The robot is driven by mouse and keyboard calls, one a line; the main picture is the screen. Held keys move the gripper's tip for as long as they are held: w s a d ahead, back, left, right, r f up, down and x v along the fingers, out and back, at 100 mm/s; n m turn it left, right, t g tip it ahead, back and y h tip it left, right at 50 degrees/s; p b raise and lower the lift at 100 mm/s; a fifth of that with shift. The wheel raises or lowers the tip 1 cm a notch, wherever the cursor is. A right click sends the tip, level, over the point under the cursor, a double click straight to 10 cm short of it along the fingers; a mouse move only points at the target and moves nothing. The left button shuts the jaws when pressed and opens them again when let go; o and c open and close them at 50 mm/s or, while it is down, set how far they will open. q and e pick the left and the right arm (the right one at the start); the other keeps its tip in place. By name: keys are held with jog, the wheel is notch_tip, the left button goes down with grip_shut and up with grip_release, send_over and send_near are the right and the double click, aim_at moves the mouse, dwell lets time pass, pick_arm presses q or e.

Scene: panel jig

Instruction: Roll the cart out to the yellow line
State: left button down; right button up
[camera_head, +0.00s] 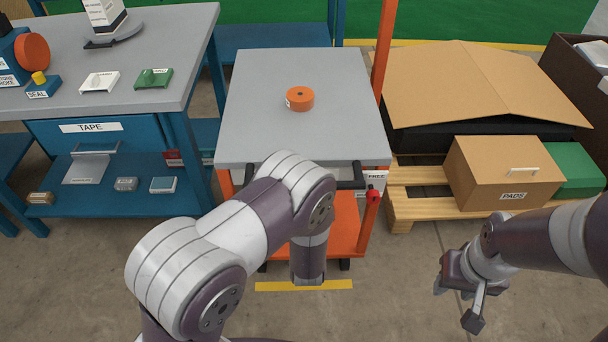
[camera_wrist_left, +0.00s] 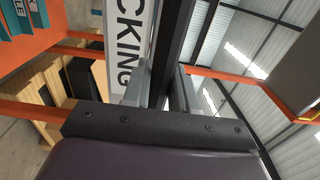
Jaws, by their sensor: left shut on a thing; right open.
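The cart has a grey top (camera_head: 340,125) and an orange frame (camera_head: 345,228). A black handle (camera_head: 352,184) runs along its near edge, partly hidden behind my left arm. In the left wrist view, my left gripper (camera_wrist_left: 162,92) is shut on the black handle bar (camera_wrist_left: 178,45). In the head view, that gripper is hidden by the arm. The yellow line (camera_head: 328,285) lies on the floor in front of the cart, partly covered by my left arm. My right gripper (camera_head: 458,302) is open and empty over the floor at the right.
An orange roll (camera_head: 300,99) sits on the cart top. A red knob (camera_head: 373,196) is beside a label reading FREE (camera_head: 375,178). A workbench (camera_head: 140,45) stands close left; a pallet (camera_head: 415,208) with boxes (camera_head: 505,168) stands right. The near floor (camera_head: 400,270) is clear.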

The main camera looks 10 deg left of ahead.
pick_arm(q)
jog(key=shift+s, duration=0.35)
jog(key=c, duration=1)
grip_release()
jog(key=shift+c, duration=0.2)
jog(key=shift+d, duration=0.1)
